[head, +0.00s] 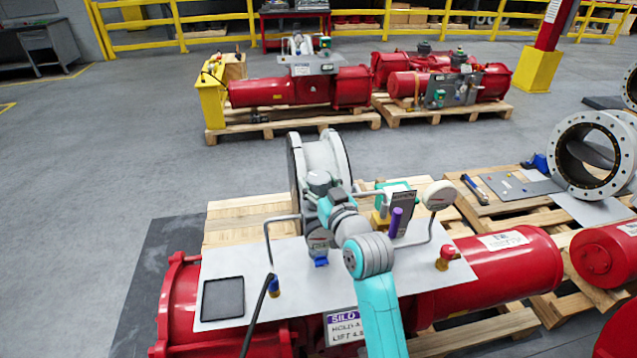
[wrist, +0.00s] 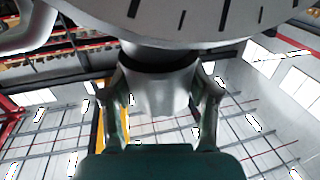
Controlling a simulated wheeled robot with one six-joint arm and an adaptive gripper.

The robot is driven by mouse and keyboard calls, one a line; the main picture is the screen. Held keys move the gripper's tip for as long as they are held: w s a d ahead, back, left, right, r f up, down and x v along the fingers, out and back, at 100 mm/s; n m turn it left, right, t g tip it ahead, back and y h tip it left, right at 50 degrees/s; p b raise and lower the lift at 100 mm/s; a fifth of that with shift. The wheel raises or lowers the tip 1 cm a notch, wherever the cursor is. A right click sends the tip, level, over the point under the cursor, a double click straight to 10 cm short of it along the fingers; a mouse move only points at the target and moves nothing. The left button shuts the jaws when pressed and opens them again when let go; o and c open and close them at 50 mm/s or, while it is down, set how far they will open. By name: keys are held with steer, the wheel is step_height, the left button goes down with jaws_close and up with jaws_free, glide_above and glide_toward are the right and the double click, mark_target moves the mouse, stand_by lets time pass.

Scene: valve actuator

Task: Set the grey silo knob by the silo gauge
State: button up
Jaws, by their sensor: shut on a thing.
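In the wrist view my gripper (wrist: 162,90) has one finger on each side of a light grey knob (wrist: 160,92), shut on it. The knob sits under a large pale disc (wrist: 185,20) with black tick marks, cut off by the top edge. In the head view my arm reaches over a pale panel; its fingers and the knob cannot be made out there. A round white gauge (head: 438,195) on a bent pipe stands at the panel's right; its reading is too small to tell. A sign (head: 346,326) headed SILO is on the front, partly hidden by my arm.
The pale panel (head: 235,265) lies on a red actuator (head: 500,265). A dark square tray (head: 223,298) is at its left, a purple handle (head: 396,222) near its middle and a red-topped fitting (head: 446,256) at its right. Open floor (head: 130,140) lies to the left.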

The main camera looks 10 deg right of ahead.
steer(key=shift+m+h, duration=0.4)
steer(key=shift+h, duration=0.2)
steer(key=shift+a+m+h, duration=0.1)
steer(key=shift+m+h, duration=0.85)
steer(key=shift+h, duration=0.55)
steer(key=shift+a+m+h, duration=0.1)
steer(key=shift+m+h, duration=0.85)
steer(key=shift+h, duration=0.55)
steer(key=m+g+h, duration=0.1)
steer(key=m+h, duration=0.1)
steer(key=h, duration=0.1)
steer(key=m+g+h, duration=0.1)
steer(key=m+h, duration=0.1)
steer(key=h, duration=0.1)
steer(key=shift+g, duration=0.3)
steer(key=m+g+h, duration=0.5)
steer(key=shift+w+d+h, duration=0.1)
steer(key=shift+h, duration=0.2)
steer(key=shift+m+g+h, duration=0.7)
steer(key=shift+m+g, duration=0.3)
steer(key=shift+g, duration=0.6)
steer(key=o, duration=1.2)
steer(key=shift+d, duration=0.1)
